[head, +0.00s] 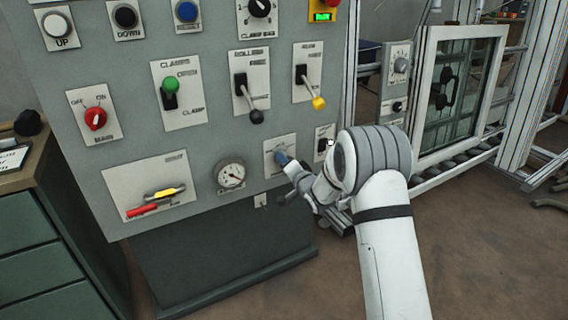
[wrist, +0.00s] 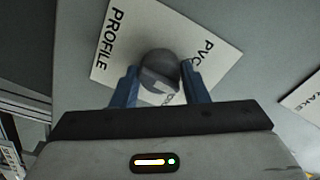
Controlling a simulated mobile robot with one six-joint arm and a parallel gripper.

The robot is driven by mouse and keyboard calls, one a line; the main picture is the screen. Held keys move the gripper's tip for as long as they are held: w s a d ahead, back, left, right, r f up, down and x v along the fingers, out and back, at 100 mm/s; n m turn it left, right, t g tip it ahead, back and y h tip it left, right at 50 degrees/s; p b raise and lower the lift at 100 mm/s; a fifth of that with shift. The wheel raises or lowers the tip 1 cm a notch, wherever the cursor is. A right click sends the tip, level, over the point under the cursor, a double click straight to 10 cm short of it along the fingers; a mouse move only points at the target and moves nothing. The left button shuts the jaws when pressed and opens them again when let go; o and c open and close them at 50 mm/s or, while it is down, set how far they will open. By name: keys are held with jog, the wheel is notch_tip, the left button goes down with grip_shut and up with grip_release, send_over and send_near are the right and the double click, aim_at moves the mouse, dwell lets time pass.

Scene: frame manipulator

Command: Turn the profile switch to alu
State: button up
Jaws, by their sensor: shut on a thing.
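The profile switch is a dark round knob (wrist: 159,66) on a white plate (wrist: 153,22) lettered PROFILE and PVC in the wrist view. My gripper (wrist: 160,84) has its blue fingers on either side of the knob and is shut on it. Small lettering shows between the fingers, partly covered. The alu mark cannot be read. In the head view my gripper (head: 284,160) reaches the plate (head: 279,142) low on the right of the grey panel, and my arm and fingers hide the knob.
The panel (head: 215,130) carries a pressure gauge (head: 231,175), a red main switch (head: 95,118), a green clamp switch (head: 169,90), and black and yellow levers (head: 318,102) above. Another switch plate (head: 325,140) sits close right of my gripper. A drawer cabinet (head: 40,230) stands left.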

jog(key=o, duration=1)
jog(key=shift+c, duration=0.2)
jog(key=p+v, duration=0.1)
jog(key=v, duration=0.6)
jog(key=shift+s+d, duration=0.25)
jog(key=shift+s, duration=0.1)
